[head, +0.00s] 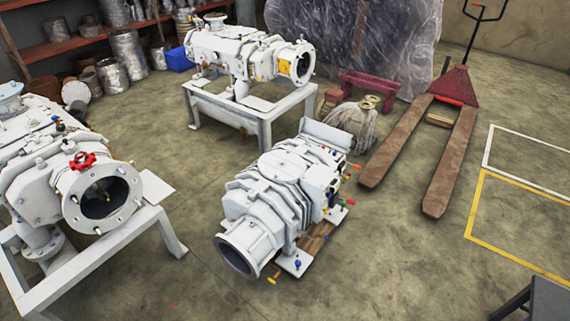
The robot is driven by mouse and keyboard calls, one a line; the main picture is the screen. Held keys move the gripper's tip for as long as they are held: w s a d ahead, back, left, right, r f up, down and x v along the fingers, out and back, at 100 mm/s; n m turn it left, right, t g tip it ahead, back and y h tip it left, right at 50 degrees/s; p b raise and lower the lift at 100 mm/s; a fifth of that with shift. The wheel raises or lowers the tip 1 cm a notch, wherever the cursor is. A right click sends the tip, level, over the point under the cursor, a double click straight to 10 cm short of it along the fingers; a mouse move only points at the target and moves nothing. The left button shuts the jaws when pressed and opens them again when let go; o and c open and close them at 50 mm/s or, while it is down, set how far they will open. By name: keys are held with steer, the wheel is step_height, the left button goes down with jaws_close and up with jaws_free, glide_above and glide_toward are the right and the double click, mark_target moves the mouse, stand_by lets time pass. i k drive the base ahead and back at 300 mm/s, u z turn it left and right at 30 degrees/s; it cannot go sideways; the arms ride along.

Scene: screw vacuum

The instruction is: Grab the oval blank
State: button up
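I cannot make out a part that is clearly the oval blank in the head view. Small yellowish rounded pieces (371,102) lie on a wrapped grey bundle (351,125) near the middle back, too small to identify. A white screw vacuum pump (280,185) sits low on the floor in the centre, with small coloured plugs along its side and an open round flange facing front left. My gripper is not in view.
White pumps stand on frames at left (60,180) and at back (245,55). A pallet jack (450,140) with brown forks stands at right. Shelves (75,45) line the back left. A dark object (540,300) is cut off at bottom right. Floor beside the yellow marking (478,205) is clear.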

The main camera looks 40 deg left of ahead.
mark_target(287, 166)
steer(key=k, duration=0.15)
steer(key=u, duration=2.9)
steer(key=i, duration=1.7)
steer(key=z, duration=0.1)
